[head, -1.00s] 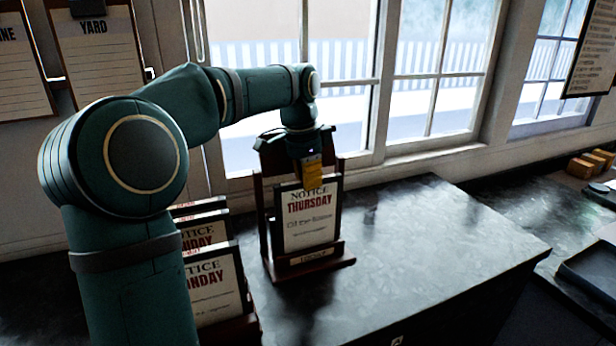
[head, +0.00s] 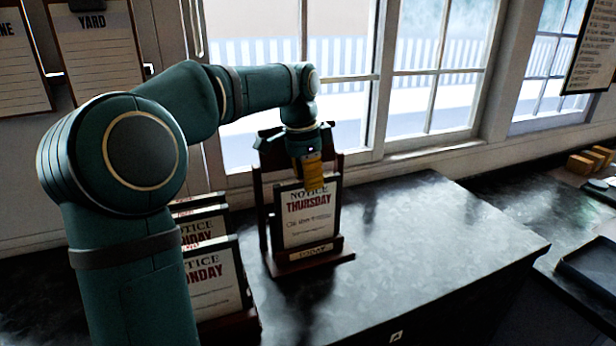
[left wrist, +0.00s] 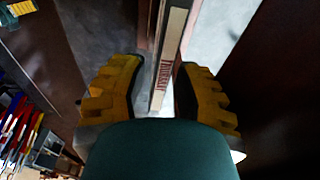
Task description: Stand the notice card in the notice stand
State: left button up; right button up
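The notice card (head: 309,222), headed "NOTICE THURSDAY", stands upright in the dark wooden notice stand (head: 270,222), its lower edge behind the stand's front ledge. My left gripper (head: 311,172) is over the card's top edge, its yellow fingers pointing down. In the left wrist view, the card (left wrist: 167,70) shows nearly edge-on between the two fingers (left wrist: 160,98). The fingers are spread, with a visible gap at the left finger; the right finger is close to the card. My right gripper is not in view.
A rack with several other notice cards (head: 212,285) stands just left of the stand. The window (head: 345,75) is close behind it. The dark worktop (head: 400,255) to the right is clear. Small yellow blocks (head: 590,160) and a dark tray (head: 590,265) lie at far right.

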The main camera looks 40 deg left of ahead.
pick_arm(q)
jog(key=shift+a+r, duration=0.1)
jog(key=shift+a, duration=0.05)
notch_tip(320, 180, up, 12)
jog(key=s, duration=0.1)
jog(key=shift+a, duration=0.2)
jog(key=shift+s, duration=0.15)
dwell(0.5)
